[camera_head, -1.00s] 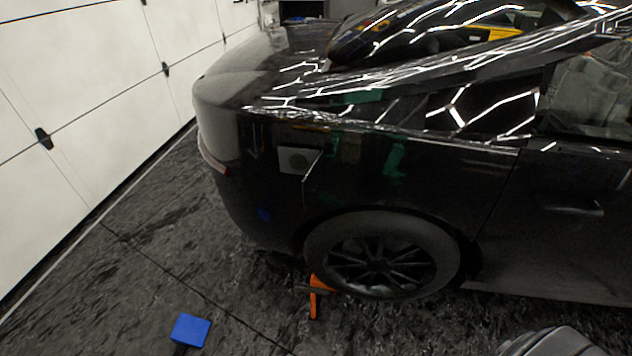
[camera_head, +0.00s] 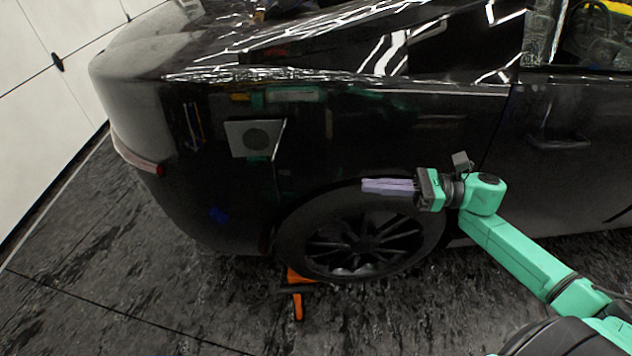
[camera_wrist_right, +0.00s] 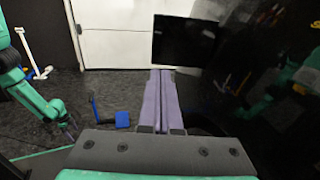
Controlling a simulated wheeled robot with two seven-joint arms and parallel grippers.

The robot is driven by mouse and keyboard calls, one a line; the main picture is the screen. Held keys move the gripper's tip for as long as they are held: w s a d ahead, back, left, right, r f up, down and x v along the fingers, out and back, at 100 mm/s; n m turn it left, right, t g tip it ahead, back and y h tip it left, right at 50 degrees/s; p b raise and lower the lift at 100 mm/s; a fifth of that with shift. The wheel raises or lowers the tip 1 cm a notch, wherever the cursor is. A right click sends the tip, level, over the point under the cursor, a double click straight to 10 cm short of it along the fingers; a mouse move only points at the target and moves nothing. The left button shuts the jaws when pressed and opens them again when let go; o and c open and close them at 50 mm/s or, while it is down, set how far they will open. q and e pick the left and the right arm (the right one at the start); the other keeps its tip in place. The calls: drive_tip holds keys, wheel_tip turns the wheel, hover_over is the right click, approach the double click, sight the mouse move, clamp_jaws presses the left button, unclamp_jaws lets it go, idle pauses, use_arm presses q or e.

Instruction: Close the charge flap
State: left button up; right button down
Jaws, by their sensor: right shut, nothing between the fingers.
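The charge flap stands open at the car's rear side. In the head view, it shows nearly edge-on as a thin strip (camera_head: 278,141) at the right of the grey charge port (camera_head: 240,137). In the right wrist view, the flap is a flat black panel (camera_wrist_right: 183,42) sticking out from the car's side, beyond the fingertips. My right gripper (camera_head: 366,186) has pale purple fingers, shut and empty. It is in front of the rear wheel, right of and lower than the flap, pointing left. It also shows in the right wrist view (camera_wrist_right: 161,74).
The glossy black car (camera_head: 400,130) fills the middle, with its rear wheel (camera_head: 365,240) below. An orange item (camera_head: 297,300) is on the floor by the wheel. White garage doors (camera_head: 40,110) stand at left. A blue object (camera_wrist_right: 122,119) is low in the wrist view. Dark floor is free behind the car.

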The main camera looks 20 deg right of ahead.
sight(293, 180)
drive_tip(key=x, duration=0.4)
drive_tip(key=p+x, duration=0.1)
drive_tip(key=x, duration=0.3)
drive_tip(key=p+x, duration=0.1)
drive_tip(key=x, duration=0.4)
drive_tip(key=shift+s+a+r, duration=0.15)
drive_tip(key=shift+a+r, duration=0.05)
drive_tip(key=shift+r, duration=0.15)
use_arm(q)
drive_tip(key=s+r, duration=0.2)
drive_tip(key=shift+s+d+r, duration=0.15)
drive_tip(key=shift+d+r, duration=0.1)
drive_tip(key=shift+r, duration=0.05)
drive_tip(key=shift+s, duration=0.15)
drive_tip(key=shift+f, duration=0.1)
